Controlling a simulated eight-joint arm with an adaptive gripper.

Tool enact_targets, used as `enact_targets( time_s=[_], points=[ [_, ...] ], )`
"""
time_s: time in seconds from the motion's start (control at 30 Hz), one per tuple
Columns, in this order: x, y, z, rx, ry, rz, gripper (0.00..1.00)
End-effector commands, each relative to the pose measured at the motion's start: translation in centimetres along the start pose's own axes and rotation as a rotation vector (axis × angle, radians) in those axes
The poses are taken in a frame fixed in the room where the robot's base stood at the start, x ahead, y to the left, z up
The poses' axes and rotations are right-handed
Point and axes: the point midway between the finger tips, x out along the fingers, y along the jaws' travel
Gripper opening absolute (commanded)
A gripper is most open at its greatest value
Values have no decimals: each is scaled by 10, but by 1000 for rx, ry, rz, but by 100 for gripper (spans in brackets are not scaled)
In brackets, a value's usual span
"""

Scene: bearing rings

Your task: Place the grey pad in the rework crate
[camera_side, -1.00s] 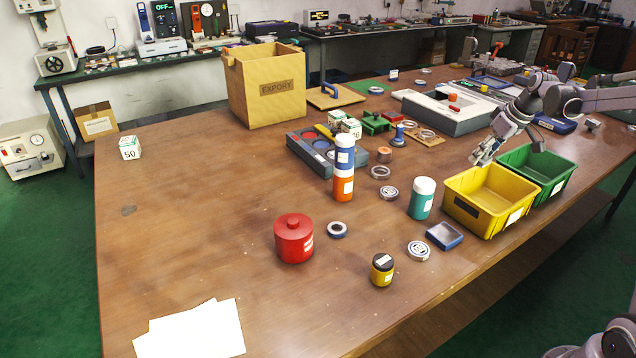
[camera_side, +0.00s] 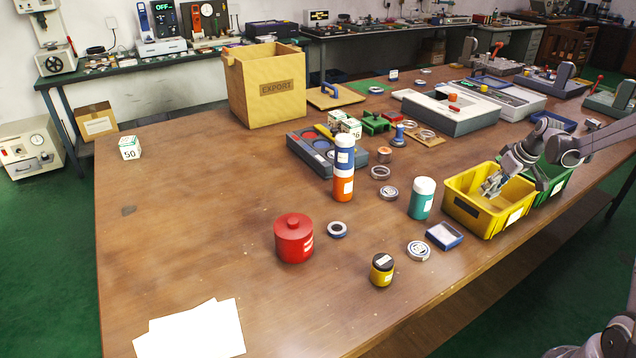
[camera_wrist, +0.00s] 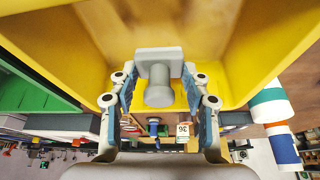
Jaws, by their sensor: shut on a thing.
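My gripper (camera_side: 489,188) points down into the mouth of the yellow crate (camera_side: 462,212) in the side view. In the wrist view my gripper (camera_wrist: 158,88) is shut on the grey pad (camera_wrist: 160,58), a grey block with a round knob held between the two fingers. The yellow crate's walls (camera_wrist: 50,30) surround the pad in the wrist view. Whether the pad touches the crate floor cannot be told. In the side view I cannot make out the pad apart from the fingers. The crate labels are too small to read.
A green crate (camera_side: 560,185) stands against the yellow crate's far side, partly behind my arm. A teal jar with a white lid (camera_side: 421,200) and a small blue tray (camera_side: 444,236) stand left of the yellow crate. The left half of the table is largely clear.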

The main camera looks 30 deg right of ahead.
Motion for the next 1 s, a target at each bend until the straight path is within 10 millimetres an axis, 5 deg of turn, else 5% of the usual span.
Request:
enact_targets(
  time_s=[0.43, 0.87, 0.9, 1.0],
  points=[
    [45, 0, 19, 0, 0, 0, 16],
    [52, 0, 22, 0, 0, 0, 16],
    [52, 0, 22, 0, 0, 0, 50],
    [52, 0, 22, 0, 0, 0, 71]
  ],
)
